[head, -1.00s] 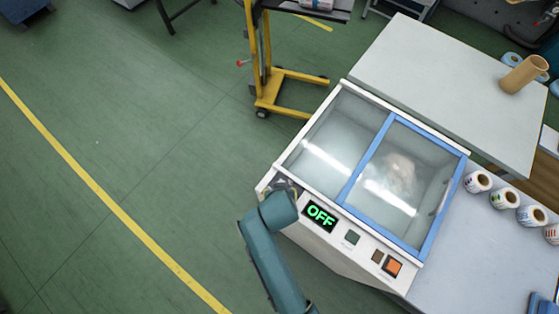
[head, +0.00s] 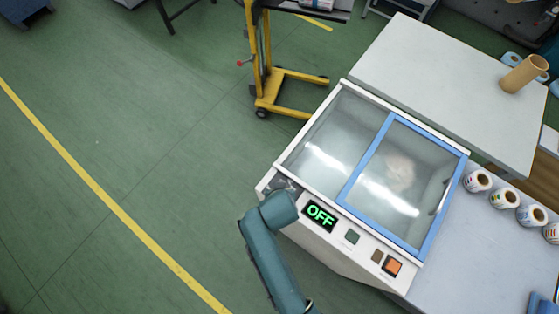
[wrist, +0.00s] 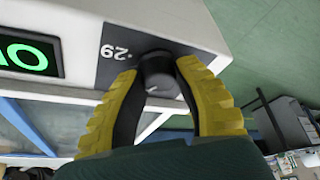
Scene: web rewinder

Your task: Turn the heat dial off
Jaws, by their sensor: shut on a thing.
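The heat dial (wrist: 157,75) is a dark round knob with a pale pointer line on a dark label plate, at the left end of the machine's front panel. In the wrist view my gripper (wrist: 158,68) has its yellow fingers with dark pads on either side of the knob, shut on it. In the head view my arm (head: 270,215) covers the dial and the fingertips. The green display (head: 320,215) beside the dial reads OFF. Its edge also shows in the wrist view (wrist: 22,54), appearing upside down.
The machine has a clear cover with a blue-framed window (head: 415,180). Right of the display are a dark green button (head: 352,237), a brown one (head: 377,256) and an orange switch (head: 393,267). A yellow lifter (head: 285,85) stands behind. Green floor on the left is open.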

